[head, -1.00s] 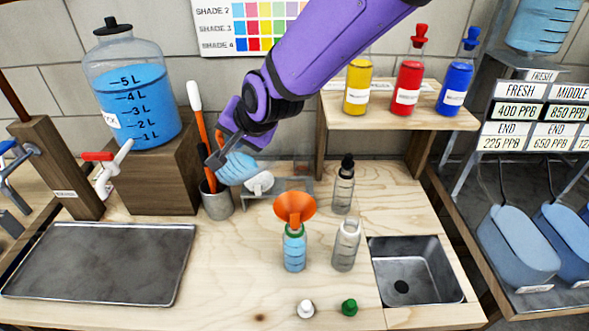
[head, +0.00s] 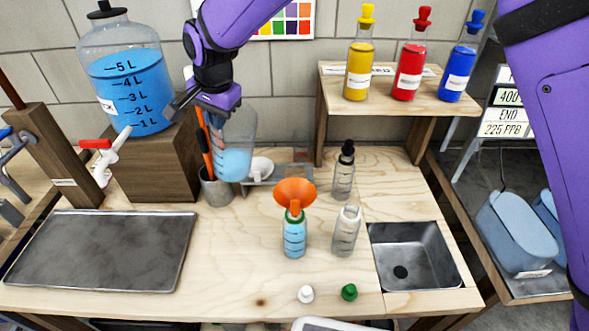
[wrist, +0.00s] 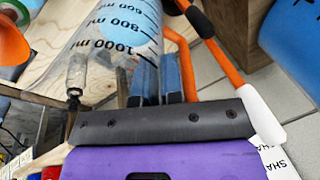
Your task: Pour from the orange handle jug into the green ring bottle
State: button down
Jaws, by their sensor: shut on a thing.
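The clear jug (head: 240,128) holds some blue liquid in its bottom and is nearly upright behind the cup area. My gripper (head: 187,103) is shut on the jug's handle side; the wrist view shows the jug's marked wall (wrist: 125,40) and orange handle (wrist: 184,55) by the fingers (wrist: 157,80). The exact grip is partly hidden. The green ring bottle (head: 294,242) stands upright on the counter, right of and nearer than the jug, with blue liquid inside. An orange funnel (head: 295,192) sits in its mouth. The jug is apart from the funnel.
A clear bottle (head: 346,232) and a black-topped dropper bottle (head: 343,178) stand right of the funnel. A tool cup (head: 216,188) is beside the jug. A large tank (head: 130,85), metal tray (head: 105,250), sink (head: 415,258) and bottle shelf (head: 385,90) surround the counter.

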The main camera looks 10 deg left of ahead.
jog(key=shift+w+a+f+g+h+p, duration=0.3)
jog(key=shift+a+f+h, duration=0.1)
jog(key=shift+a+h, duration=0.1)
jog(key=shift+w+a+f+m+g+h+p, duration=0.2)
jog(key=shift+a+f+g+h+p, duration=0.05)
jog(key=shift+f+h+p, duration=0.2)
jog(key=shift+w+a+f+m+g+h+p, duration=0.2)
jog(key=shift+a+f+g+h+p, duration=0.1)
jog(key=shift+f+h, duration=0.1)
notch_tip(320, 180, up, 5)
jog(key=shift+f, duration=0.1)
jog(key=shift+w+d, duration=0.1)
jog(key=shift+d, duration=0.05)
dwell(1.6)
